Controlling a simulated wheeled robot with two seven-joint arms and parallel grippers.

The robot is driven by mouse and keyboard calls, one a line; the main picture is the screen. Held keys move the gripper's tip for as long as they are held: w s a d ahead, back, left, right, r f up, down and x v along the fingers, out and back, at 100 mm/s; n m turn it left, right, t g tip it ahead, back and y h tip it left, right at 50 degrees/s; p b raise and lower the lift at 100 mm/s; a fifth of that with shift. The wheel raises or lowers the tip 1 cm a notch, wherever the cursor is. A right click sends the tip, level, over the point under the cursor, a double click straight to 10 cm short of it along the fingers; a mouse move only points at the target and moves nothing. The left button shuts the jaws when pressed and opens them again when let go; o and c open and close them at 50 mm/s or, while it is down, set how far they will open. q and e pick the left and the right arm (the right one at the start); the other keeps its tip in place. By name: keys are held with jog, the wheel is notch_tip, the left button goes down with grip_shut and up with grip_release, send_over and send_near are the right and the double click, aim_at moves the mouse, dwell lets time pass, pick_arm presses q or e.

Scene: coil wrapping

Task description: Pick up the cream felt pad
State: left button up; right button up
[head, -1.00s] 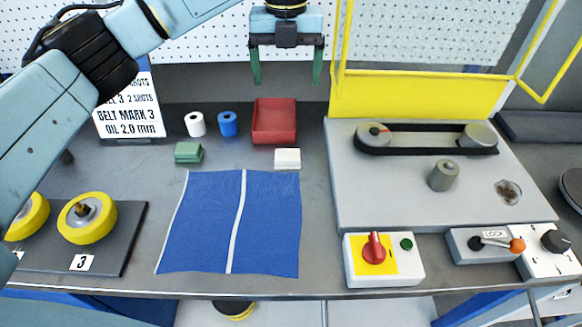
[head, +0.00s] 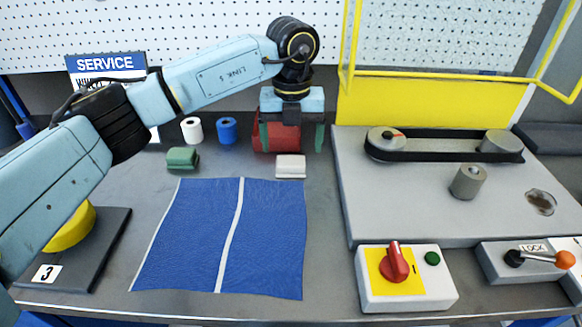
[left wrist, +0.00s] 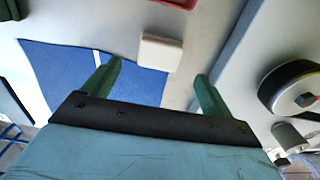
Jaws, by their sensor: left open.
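The cream felt pad (head: 290,167) is a small pale block lying flat on the grey bench, at the back right corner of the blue cloth. It also shows in the left wrist view (left wrist: 160,52), a little beyond the fingertips and between their lines. My left gripper (head: 291,146) points down with its green fingers apart and nothing between them. It is above and close to the pad, apart from it. My right gripper is in neither view.
A red tray (head: 268,140) stands behind my left gripper, partly hidden. A green block (head: 182,159), a white roll (head: 192,130) and a blue roll (head: 227,130) are to the left. The blue cloth (head: 190,235) lies in front. A grey belt plate (head: 400,205) is to the right.

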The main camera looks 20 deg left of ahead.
aim_at(291, 160)
pick_arm(q)
jog(key=shift+w+a+f+b, duration=0.1)
jog(key=shift+f+b, duration=0.1)
jog(key=shift+f, duration=1.2)
jog(key=shift+w+a+f+b, duration=0.1)
jog(key=shift+f+b, duration=0.1)
jog(key=shift+f, duration=1.15)
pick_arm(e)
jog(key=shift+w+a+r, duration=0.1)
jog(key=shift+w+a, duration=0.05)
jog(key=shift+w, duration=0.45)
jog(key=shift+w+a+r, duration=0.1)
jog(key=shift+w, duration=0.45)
pick_arm(q)
jog(key=shift+c, duration=0.3)
jog(key=c, duration=1)
jog(key=shift+r, duration=0.1)
